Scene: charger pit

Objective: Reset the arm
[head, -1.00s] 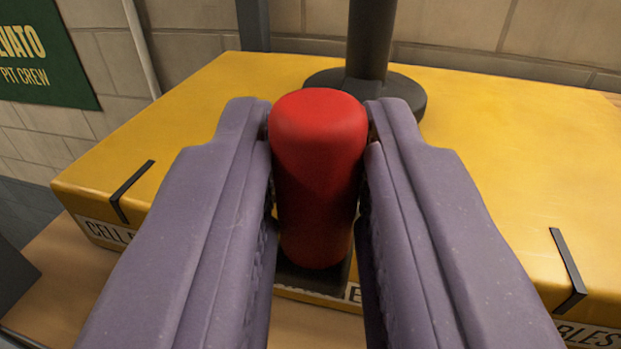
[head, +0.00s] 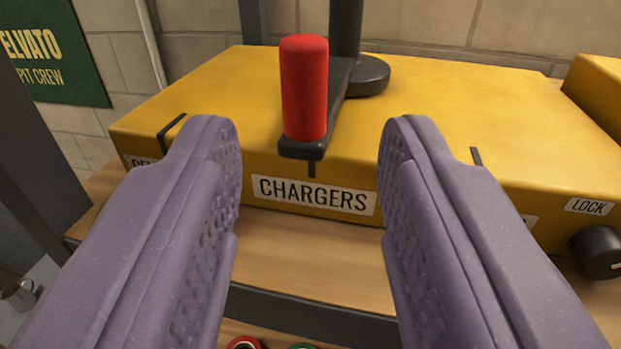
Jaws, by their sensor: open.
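My gripper (head: 310,135) is open and empty, its two purple fingers spread wide. Beyond and between the fingertips stands an upright red handle (head: 304,88), clear of both fingers. It sits on the near end of a dark lever arm (head: 338,92) that runs back to a dark round post (head: 371,74). The lever lies over the yellow box (head: 440,115), above its "CHARGERS" label (head: 314,194). The left label on the box front is partly hidden by my left finger, and the right label by my right finger.
The box stands on a wooden shelf (head: 290,252) with a dark front edge. A black knob (head: 598,252) under a "LOCK" label is at the right. A green sign (head: 52,55) hangs on the wall. Red and green round parts show at the bottom edge.

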